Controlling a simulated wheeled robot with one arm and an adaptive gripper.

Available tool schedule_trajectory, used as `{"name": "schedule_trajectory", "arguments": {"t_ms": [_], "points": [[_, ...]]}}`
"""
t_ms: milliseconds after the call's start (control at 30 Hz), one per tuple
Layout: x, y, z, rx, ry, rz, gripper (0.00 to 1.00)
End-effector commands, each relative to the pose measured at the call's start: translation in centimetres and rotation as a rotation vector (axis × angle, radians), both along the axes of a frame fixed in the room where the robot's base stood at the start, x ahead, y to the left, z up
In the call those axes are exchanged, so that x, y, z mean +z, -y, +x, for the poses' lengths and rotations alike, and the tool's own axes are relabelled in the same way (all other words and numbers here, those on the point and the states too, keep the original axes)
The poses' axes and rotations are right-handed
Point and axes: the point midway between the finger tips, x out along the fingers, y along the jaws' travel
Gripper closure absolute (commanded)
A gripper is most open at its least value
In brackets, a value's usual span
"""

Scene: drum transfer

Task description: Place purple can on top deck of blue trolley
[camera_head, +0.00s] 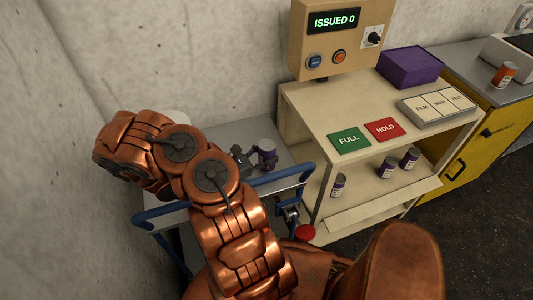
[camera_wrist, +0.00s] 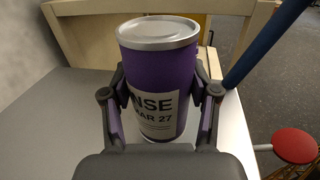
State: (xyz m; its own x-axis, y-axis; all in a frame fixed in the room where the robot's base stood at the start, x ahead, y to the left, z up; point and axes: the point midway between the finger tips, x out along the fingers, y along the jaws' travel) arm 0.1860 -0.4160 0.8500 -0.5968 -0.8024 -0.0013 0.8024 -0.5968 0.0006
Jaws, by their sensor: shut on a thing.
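The purple can (camera_head: 267,147) is upright between the fingers of my gripper (camera_head: 257,160), over the grey top deck of the blue trolley (camera_head: 228,131). In the wrist view the purple can (camera_wrist: 158,70) has a silver lid and a white label reading "NSE" and "MAR 27". My gripper (camera_wrist: 160,95) is shut on its sides. The pale deck (camera_wrist: 85,100) shows around the can. My arm covers much of the trolley in the head view.
A cream dispensing bench (camera_head: 320,110) stands right of the trolley, with several cans on its lower shelf and a purple box (camera_head: 410,67) on top. The blue rail (camera_head: 285,177) and a red knob (camera_head: 305,232) are close by. A concrete wall is behind.

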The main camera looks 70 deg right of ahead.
Motion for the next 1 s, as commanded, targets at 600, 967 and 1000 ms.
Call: {"name": "schedule_trajectory", "arguments": {"t_ms": [600, 967, 1000], "points": [[-0.1, 0.0, 0.0, 0.000, 0.000, 0.000, 0.15], [0.1, -1.8, 1.4, 0.002, 0.001, 0.002, 0.15], [0.1, -2.2, 1.7, 0.003, 0.000, 0.002, 0.15]]}}
